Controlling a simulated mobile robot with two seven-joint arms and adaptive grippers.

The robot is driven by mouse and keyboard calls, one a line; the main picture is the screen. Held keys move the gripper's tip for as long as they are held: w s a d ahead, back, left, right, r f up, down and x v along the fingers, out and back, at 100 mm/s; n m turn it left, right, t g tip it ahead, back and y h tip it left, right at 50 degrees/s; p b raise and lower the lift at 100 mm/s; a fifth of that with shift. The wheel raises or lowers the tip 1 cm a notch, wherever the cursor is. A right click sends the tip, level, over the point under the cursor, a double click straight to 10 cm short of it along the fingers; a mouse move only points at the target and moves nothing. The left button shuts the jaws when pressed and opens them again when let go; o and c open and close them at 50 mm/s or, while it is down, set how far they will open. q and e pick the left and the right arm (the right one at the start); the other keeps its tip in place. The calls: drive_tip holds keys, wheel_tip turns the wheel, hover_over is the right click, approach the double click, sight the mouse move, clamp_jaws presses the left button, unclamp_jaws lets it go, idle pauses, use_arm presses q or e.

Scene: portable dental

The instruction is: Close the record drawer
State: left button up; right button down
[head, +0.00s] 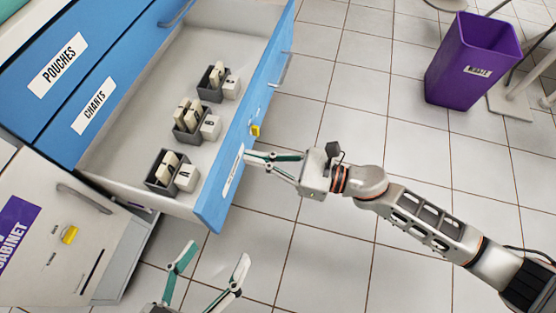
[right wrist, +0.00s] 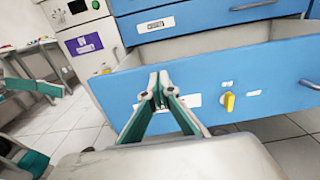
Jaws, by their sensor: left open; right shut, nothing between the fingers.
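The record drawer stands pulled out, with its blue front (head: 212,207) facing the open floor. Inside it are dark holders (head: 160,180) with cream blocks. My right gripper (head: 246,157) is shut and empty, its tips at the outer face of the drawer front beside a white label. In the right wrist view its fingertips (right wrist: 160,86) overlap that face, left of the yellow knob (right wrist: 229,102); contact is hard to tell. My left gripper (head: 215,256) is open and empty, below the drawer's near corner.
Blue drawers labelled POUCHES (head: 57,65) and CHARTS (head: 94,106) sit behind the open drawer. A white cabinet (head: 60,235) stands at the lower left. A purple waste bin (head: 470,62) is at the upper right. Tiled floor between is clear.

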sight(229, 151)
use_arm(q)
drive_tip(key=shift+d, duration=0.2)
use_arm(e)
drive_tip(key=shift+x, duration=1.65)
drive_tip(key=shift+a, duration=0.1)
